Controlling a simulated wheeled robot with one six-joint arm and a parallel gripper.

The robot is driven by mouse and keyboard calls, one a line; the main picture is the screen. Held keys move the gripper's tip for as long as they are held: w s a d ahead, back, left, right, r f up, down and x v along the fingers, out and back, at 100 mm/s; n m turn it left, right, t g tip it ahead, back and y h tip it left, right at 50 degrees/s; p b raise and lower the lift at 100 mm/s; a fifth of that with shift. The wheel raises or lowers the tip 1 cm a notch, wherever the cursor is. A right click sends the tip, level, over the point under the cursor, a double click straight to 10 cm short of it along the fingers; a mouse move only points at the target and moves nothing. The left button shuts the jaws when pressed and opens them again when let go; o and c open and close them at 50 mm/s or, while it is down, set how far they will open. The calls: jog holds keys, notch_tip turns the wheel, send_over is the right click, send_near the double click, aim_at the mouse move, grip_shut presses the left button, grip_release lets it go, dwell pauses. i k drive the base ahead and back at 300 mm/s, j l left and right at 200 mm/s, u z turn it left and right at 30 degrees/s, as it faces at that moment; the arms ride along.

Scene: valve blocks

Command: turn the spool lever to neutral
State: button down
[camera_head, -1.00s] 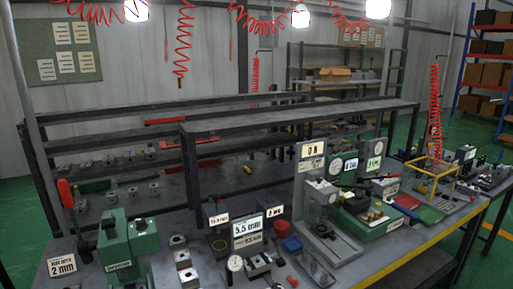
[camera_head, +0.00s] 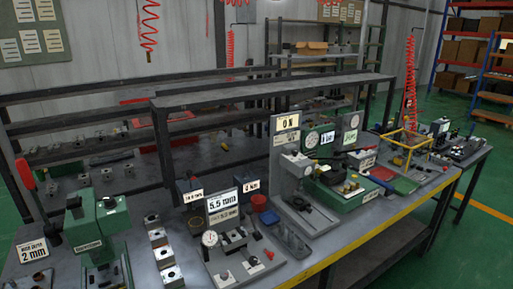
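I cannot single out the spool lever at this size. A green test unit (camera_head: 345,197) with round gauges (camera_head: 311,140) and small yellow and dark fittings stands on the bench right of centre; a lever on it is too small to make out. A red-handled lever (camera_head: 25,175) stands upright at the far left, beside a green press (camera_head: 98,243). Several metal blocks (camera_head: 163,256) stand in a row right of the press. My gripper is not in view.
The grey bench (camera_head: 325,236) with a yellow front edge runs away to the right. A grey stand (camera_head: 296,185) with a "0 N" sign, a "5.5 mm" sign (camera_head: 223,205), a dial gauge (camera_head: 209,239) and a yellow frame (camera_head: 408,145) crowd it. Green floor (camera_head: 480,225) is clear at right.

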aim_at(249, 211)
jog(key=i+j, duration=0.2)
jog(key=i, duration=0.3)
jog(key=i+j+z, duration=0.1)
jog(key=i, duration=0.45)
jog(key=j, duration=0.1)
